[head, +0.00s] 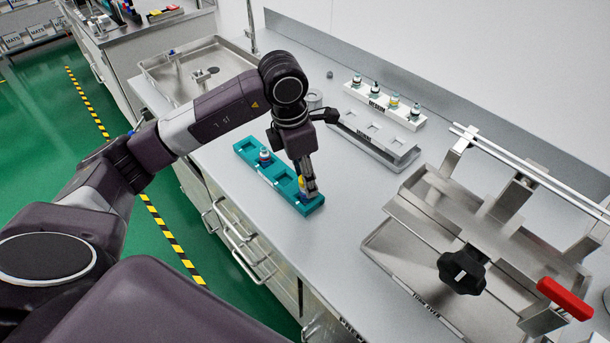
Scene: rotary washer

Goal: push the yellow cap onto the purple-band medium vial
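A small yellow thing, likely the yellow cap (302,182), shows at the right end of the teal rack (250,147). My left gripper (309,187) points down there, its fingertips right at the yellow thing and hiding part of it. Whether the fingers are closed on it is too small to tell. Any vial under the fingers is hidden. Another vial (264,156) stands upright in the teal rack, to the left of the gripper. No purple band can be made out. My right gripper is not in view.
A white rack (378,109) labelled MEDIUM holds several vials at the back. A metal rack (372,140) stands before it. A steel fixture with a black knob (462,270) and red handle (565,298) fills the right. A steel tray (165,68) lies back left.

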